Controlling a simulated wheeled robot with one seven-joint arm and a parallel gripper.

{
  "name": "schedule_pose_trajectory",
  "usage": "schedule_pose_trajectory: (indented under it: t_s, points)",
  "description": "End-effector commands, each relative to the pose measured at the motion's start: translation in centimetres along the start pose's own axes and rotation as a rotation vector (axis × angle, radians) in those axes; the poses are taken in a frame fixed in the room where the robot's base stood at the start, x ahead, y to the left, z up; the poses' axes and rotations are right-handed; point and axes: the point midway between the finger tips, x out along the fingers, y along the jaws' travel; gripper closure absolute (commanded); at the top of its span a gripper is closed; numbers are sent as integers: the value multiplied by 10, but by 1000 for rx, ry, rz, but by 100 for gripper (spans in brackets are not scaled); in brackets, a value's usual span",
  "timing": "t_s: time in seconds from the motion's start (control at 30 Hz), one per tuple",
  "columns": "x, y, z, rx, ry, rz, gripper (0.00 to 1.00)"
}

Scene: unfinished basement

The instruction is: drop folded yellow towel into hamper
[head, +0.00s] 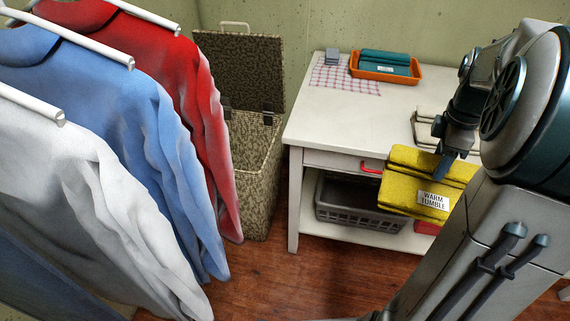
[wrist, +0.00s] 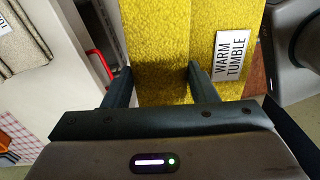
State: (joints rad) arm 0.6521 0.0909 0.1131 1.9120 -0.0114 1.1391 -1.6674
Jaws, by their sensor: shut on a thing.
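The folded yellow towel (head: 428,183) has a white "WARM TUMBLE" label and is held in the air at the front right of the white table. It also fills the upper middle of the wrist view (wrist: 160,45). My gripper (head: 446,168) is shut on the towel, with one finger on each side of a fold in the wrist view (wrist: 163,82). The hamper (head: 256,165) is a speckled woven box on the floor left of the table. Its lid (head: 240,68) stands open against the wall. Hanging shirts hide its left side, and its inside bottom is not visible.
Red (head: 205,125), blue (head: 130,130) and white (head: 90,190) shirts hang at the left, close to the hamper. The white table (head: 330,110) holds an orange tray (head: 418,77) with teal cloths, a checked cloth (head: 345,78) and beige folded cloths (head: 424,128). A grey basket (head: 345,203) sits on its lower shelf.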

Motion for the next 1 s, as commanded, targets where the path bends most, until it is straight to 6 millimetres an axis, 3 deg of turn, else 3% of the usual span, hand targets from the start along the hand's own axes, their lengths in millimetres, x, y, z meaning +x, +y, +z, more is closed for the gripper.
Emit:
schedule_pose_trajectory:
  t_s: [0.23,0.7,1.0]
  points:
    - [46,3,-30,190,0,-5,76]
    - [169,11,-110,738,-4,-6,76]
    - [220,16,-144,980,-2,-3,76]
